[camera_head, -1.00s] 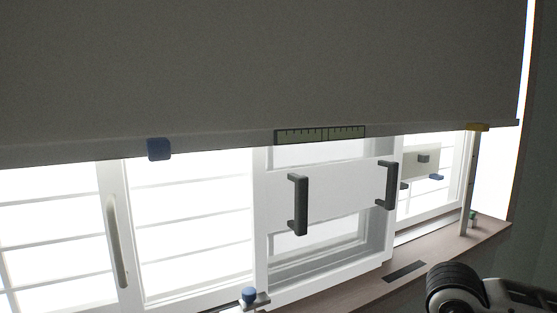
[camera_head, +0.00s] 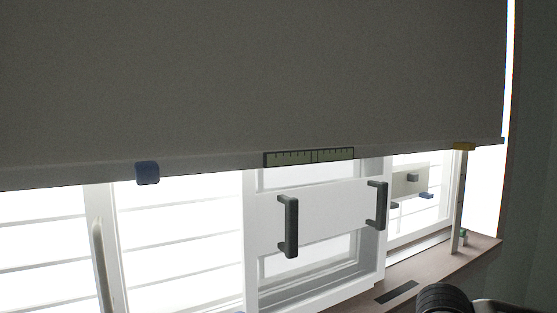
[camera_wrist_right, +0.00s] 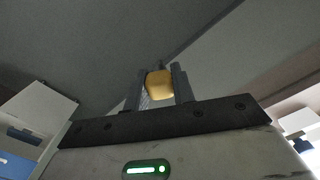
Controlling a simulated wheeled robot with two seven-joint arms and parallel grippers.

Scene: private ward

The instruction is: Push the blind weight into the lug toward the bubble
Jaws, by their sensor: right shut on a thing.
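The grey blind (camera_head: 250,75) hangs across the window, its bottom bar running slightly tilted, higher at the right end. A blue block (camera_head: 147,173) is on the bar at left and a yellow piece (camera_head: 464,146) is near its right end. A ruled greenish strip (camera_head: 308,157) sits at the bar's middle; no bubble can be made out. In the right wrist view my right gripper (camera_wrist_right: 161,84) is shut on a yellow block (camera_wrist_right: 159,85). Whether this is the yellow piece on the bar cannot be told. The head view shows neither gripper.
Below the bar is a white window panel with two dark handles (camera_head: 289,226) (camera_head: 377,205). A pale upright post (camera_head: 458,202) stands on the brown sill (camera_head: 440,272) under the yellow piece. A dark part of my arm (camera_head: 445,298) shows at lower right.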

